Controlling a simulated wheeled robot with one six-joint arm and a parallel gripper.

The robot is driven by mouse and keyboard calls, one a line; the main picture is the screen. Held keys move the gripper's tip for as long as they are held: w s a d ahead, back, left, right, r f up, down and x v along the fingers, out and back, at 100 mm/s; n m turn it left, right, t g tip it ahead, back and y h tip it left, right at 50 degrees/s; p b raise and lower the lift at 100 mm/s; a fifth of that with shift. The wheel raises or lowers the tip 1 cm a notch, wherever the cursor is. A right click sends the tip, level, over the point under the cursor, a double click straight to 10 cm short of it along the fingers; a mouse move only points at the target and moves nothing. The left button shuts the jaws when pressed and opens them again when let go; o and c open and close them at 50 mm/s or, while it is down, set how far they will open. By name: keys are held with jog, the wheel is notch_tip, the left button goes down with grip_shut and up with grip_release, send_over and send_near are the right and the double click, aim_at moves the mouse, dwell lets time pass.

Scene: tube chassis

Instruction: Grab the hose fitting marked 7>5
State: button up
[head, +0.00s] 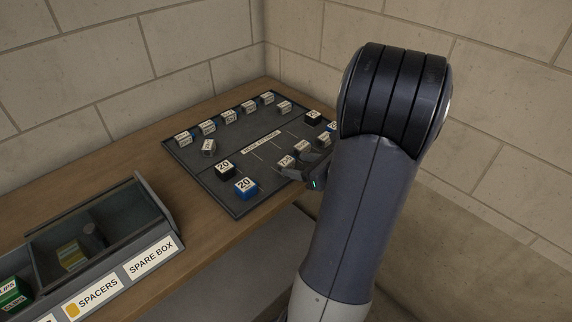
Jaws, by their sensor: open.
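A dark tray (192,168) on the bench holds several small labelled fittings. A light fitting (287,161) near the tray's front right edge has a white label that seems to read 7>5, but it is too small to be sure. My gripper (300,174) is open right beside this fitting, at the tray's right edge. My arm hides part of the tray and most of the gripper. I cannot tell whether the fingers touch the fitting.
Light fittings (301,147) and (323,139) stand just behind. A black block (225,168) and a blue block (245,188), both marked 20, stand to the left. A box (150,258) labelled SPACERS and SPARE BOX is at lower left. Walls close the back.

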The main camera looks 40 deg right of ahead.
aim_at(289, 160)
jog(key=x, duration=0.5)
jog(key=shift+w+r, duration=0.1)
jog(key=shift+r, duration=0.25)
jog(key=c, duration=0.6)
